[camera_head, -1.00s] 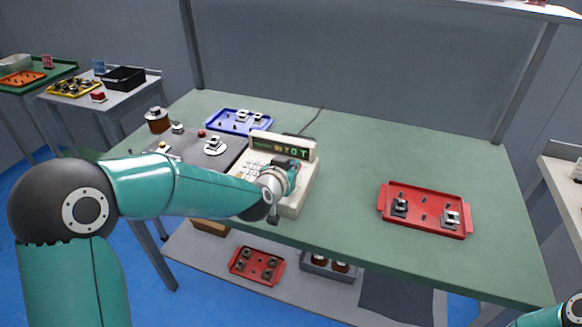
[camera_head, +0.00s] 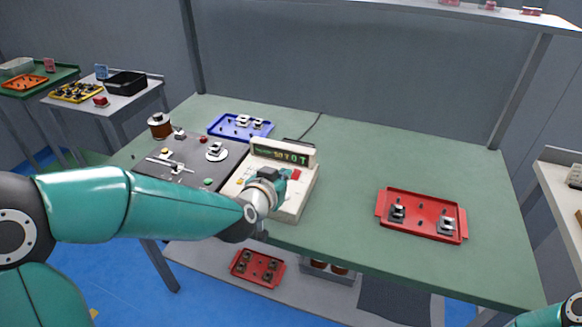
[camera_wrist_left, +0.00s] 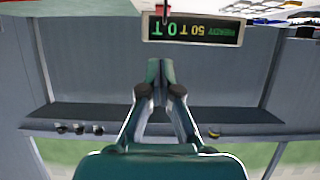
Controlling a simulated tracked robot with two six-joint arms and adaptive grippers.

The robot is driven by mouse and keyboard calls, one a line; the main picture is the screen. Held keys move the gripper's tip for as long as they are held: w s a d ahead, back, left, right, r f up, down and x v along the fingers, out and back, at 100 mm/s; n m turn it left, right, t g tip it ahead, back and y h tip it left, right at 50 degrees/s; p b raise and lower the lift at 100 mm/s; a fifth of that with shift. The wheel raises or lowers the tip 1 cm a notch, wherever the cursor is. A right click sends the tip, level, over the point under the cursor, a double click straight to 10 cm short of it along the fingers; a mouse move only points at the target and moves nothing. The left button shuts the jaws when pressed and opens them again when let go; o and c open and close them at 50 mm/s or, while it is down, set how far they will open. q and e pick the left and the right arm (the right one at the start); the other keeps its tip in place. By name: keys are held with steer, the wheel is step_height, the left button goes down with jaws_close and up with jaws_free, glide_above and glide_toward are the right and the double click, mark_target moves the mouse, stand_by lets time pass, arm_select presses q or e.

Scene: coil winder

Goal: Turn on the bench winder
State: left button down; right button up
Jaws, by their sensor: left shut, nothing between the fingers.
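The bench winder has a cream control box (camera_head: 293,207) near the left front of the green table, with a lit display (camera_head: 283,155) and keys below it. The display appears to read READY, 50 T, 0 T; it also shows upside down in the left wrist view (camera_wrist_left: 193,29). A red button (camera_head: 296,174) shows at the box's right. The winder's dark bed (camera_head: 208,182) lies to its left. My left gripper (camera_head: 280,182) is over the keypad, hiding part of it. Its fingers (camera_wrist_left: 160,68) are together and empty; contact cannot be told. My right gripper is out of view.
A blue tray (camera_head: 224,130) stands behind the winder and a red tray (camera_head: 385,223) at the table's right. A copper wire spool (camera_head: 159,124) is at the back left. The table (camera_head: 345,180) between box and red tray is clear.

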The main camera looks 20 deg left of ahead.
arm_select(q)
steer(key=shift+s+r, duration=0.15)
steer(key=shift+s, duration=0.9)
steer(key=shift+s+r, duration=0.1)
steer(key=shift+s, duration=0.95)
